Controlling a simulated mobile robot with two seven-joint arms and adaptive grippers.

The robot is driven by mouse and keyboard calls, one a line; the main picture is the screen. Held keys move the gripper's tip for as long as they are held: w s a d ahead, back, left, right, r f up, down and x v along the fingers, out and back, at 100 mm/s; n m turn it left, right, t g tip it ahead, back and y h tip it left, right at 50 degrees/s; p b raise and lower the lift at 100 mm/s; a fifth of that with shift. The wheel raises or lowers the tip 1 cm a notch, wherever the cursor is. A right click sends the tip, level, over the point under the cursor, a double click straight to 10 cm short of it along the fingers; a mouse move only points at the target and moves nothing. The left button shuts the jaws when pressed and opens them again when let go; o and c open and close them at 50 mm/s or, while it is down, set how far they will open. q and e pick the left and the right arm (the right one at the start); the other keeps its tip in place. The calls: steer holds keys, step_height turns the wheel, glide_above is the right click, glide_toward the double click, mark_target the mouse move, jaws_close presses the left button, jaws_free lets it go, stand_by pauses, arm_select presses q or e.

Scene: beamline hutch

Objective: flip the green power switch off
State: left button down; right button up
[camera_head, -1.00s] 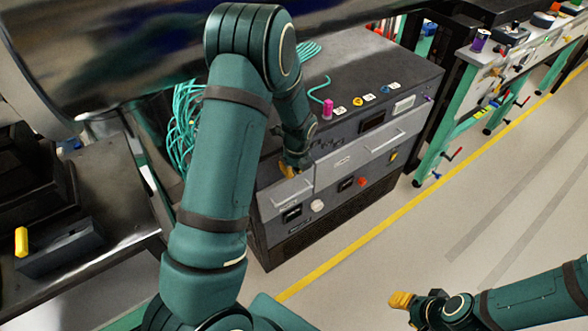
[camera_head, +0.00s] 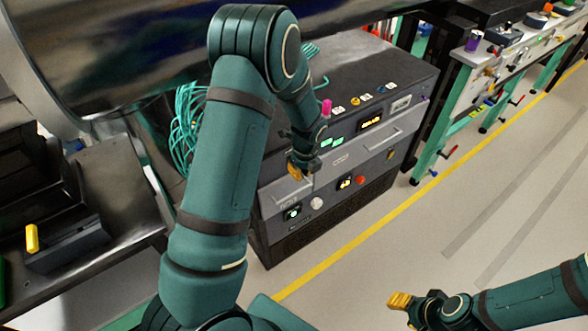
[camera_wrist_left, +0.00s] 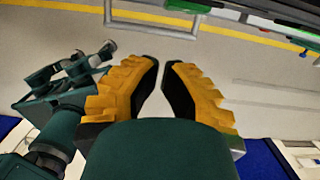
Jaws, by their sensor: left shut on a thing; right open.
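The grey instrument cabinet (camera_head: 330,215) stands in the middle of the head view, its front panels facing right and toward me. My left gripper (camera_head: 296,172) is at its upper front, left of the long handle. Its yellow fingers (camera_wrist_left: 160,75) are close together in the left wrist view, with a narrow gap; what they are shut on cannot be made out. Green lit patches (camera_head: 332,142) show just right of the gripper. I cannot pick out the green power switch for certain. My right gripper (camera_head: 399,300) is open, low over the floor, away from the cabinet.
A pink cylinder (camera_head: 326,107) stands on the cabinet's front top edge. A round white knob (camera_head: 317,203) and a red button (camera_head: 362,180) are lower on its front. Teal cables (camera_head: 187,125) hang behind. A workbench (camera_head: 490,75) stands right. Floor (camera_head: 460,200) between is clear.

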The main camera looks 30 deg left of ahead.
arm_select(q)
step_height(320, 180, up, 10)
steer(key=d+p, duration=0.1)
steer(key=p, duration=0.1)
steer(key=shift+s, duration=0.25)
steer(key=shift+d, duration=0.1)
steer(key=shift+s+f, duration=0.1)
steer(key=p, duration=0.1)
steer(key=f+p, duration=0.1)
steer(key=p, duration=0.1)
steer(key=shift+s+d, duration=0.2)
steer(key=shift+d, duration=0.1)
stand_by(0.4)
